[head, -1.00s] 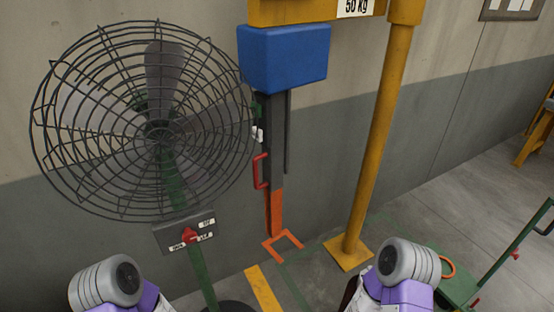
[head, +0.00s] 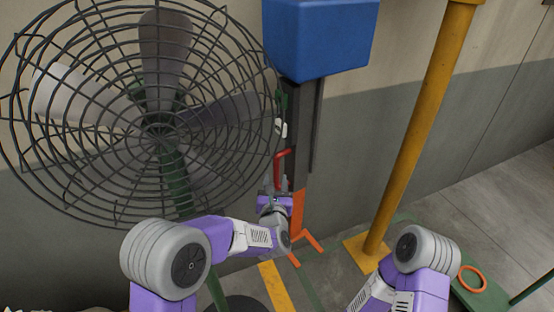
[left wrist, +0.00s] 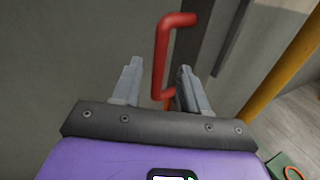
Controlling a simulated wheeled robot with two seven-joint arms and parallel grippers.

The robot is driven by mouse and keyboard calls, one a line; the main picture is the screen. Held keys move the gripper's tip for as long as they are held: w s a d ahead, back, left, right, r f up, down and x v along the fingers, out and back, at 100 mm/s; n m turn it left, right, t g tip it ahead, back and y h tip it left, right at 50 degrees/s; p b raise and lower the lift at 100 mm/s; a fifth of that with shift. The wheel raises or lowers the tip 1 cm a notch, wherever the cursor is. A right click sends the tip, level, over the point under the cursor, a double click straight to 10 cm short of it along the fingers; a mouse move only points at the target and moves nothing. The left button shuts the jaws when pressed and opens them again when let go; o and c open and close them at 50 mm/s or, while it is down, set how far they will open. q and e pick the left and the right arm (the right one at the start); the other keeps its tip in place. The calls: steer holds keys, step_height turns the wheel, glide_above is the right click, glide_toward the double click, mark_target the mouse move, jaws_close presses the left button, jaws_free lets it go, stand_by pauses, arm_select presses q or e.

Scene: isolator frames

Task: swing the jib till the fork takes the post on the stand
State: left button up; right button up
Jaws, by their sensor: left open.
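The jib's blue box (head: 318,38) is at the top middle of the head view. A dark upright (head: 301,130) hangs below it, ending in an orange fork (head: 313,242) near the floor, partly hidden by my left arm. A red handle (head: 281,168) juts from the upright's left side. My left gripper (head: 276,188) is open at the handle's lower end. In the left wrist view, the red handle (left wrist: 161,58) shows between and beyond the open fingers (left wrist: 158,78), with no grip on it. I cannot make out the stand's post. My right gripper is out of view.
A caged fan (head: 155,125) fills the left, close beside my left arm. The jib's yellow column (head: 420,125) stands right of the upright. A green base with an orange ring (head: 473,279) is at the lower right. A grey wall is behind.

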mark_target(277, 165)
arm_select(q)
steer(key=shift+w+d+r+n, duration=0.15)
steer(key=shift+w+r+n, duration=0.35)
steer(key=shift+r, duration=0.15)
steer(key=shift+w+d+f, duration=0.1)
steer(key=shift+w, duration=3.25)
jaws_close()
